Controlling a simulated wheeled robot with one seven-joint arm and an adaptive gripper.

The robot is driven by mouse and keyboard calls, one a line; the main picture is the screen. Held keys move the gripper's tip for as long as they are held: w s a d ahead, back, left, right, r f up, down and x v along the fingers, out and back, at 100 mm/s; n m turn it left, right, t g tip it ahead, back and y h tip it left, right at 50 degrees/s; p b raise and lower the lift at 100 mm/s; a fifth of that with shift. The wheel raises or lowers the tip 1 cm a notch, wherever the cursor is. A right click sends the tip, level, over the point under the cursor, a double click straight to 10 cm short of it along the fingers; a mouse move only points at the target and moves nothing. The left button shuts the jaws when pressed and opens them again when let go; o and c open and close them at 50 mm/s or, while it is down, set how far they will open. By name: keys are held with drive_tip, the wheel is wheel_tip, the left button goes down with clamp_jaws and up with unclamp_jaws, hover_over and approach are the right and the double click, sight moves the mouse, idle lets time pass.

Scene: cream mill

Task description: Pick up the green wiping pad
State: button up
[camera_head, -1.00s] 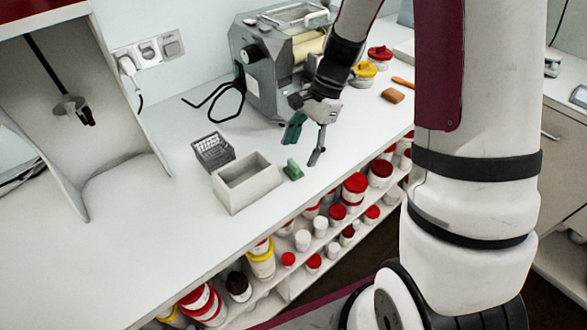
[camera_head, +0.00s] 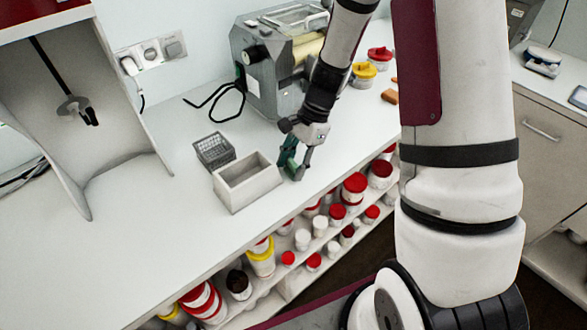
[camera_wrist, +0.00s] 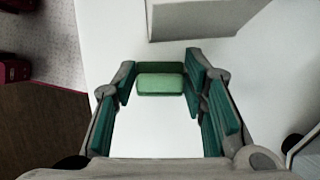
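The green wiping pad (camera_wrist: 160,83) lies on the white counter (camera_wrist: 110,25) and shows between the fingertips of my gripper (camera_wrist: 160,88) in the wrist view. The fingers, with dark green pads, are spread to both sides of it, with a gap on its right; on its left the finger is very near, and contact is unclear. In the head view my gripper (camera_head: 293,170) is down at the counter, right of the grey open box (camera_head: 247,182), and mostly hides the pad.
The grey box stands just left of my gripper; its wall (camera_wrist: 195,20) is ahead in the wrist view. A dark wire basket (camera_head: 213,150) is behind it. A grey machine (camera_head: 270,75) stands at the back. The counter's front edge is close, above shelves of jars (camera_head: 262,260).

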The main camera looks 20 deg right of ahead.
sight(295, 163)
drive_tip(key=shift+c, duration=0.3)
drive_tip(key=shift+r, duration=0.8)
wheel_tip(295, 163, up, 2)
drive_tip(key=shift+s+d+r, duration=0.1)
drive_tip(key=shift+s+d, duration=0.05)
drive_tip(key=s+d+r+b, duration=0.1)
drive_tip(key=s+d, duration=0.8)
drive_tip(key=s, duration=0.3)
drive_tip(key=shift+s, duration=0.35)
drive_tip(key=shift+r, duration=0.1)
drive_tip(key=o, duration=0.4)
drive_tip(key=shift+c, duration=0.2)
drive_tip(key=c, duration=0.4)
